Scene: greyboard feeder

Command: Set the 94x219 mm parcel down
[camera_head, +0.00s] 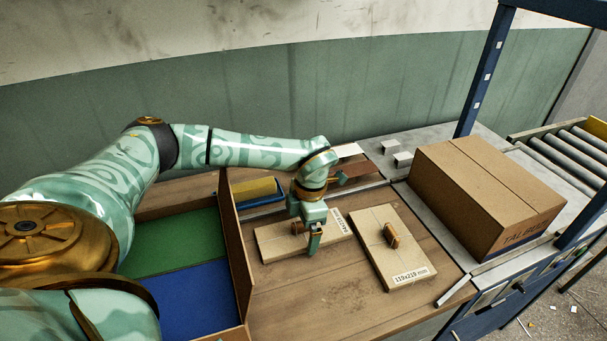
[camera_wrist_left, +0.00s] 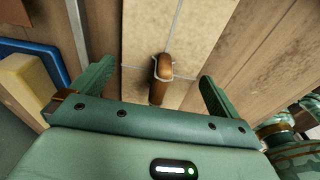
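The tan parcel (camera_head: 275,243) lies flat on the wooden bench top (camera_head: 300,300) in the head view; its printed label at the right end is too small to read surely. A brown handle (camera_wrist_left: 160,80) stands up from its middle in the left wrist view. My left gripper (camera_head: 311,240) is just over this parcel. Its two fingers (camera_wrist_left: 157,85) are spread wide on either side of the handle, with a gap on both sides, so it is open and holds nothing. My right gripper is in neither view.
A second parcel (camera_head: 372,245), labelled about 115x219 mm, lies close on the right with its own handle (camera_head: 391,236). A large carton (camera_head: 470,200) stands beyond it. A wooden tray wall (camera_head: 239,260) borders green and blue compartments on the left. A yellow block (camera_head: 255,188) lies behind.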

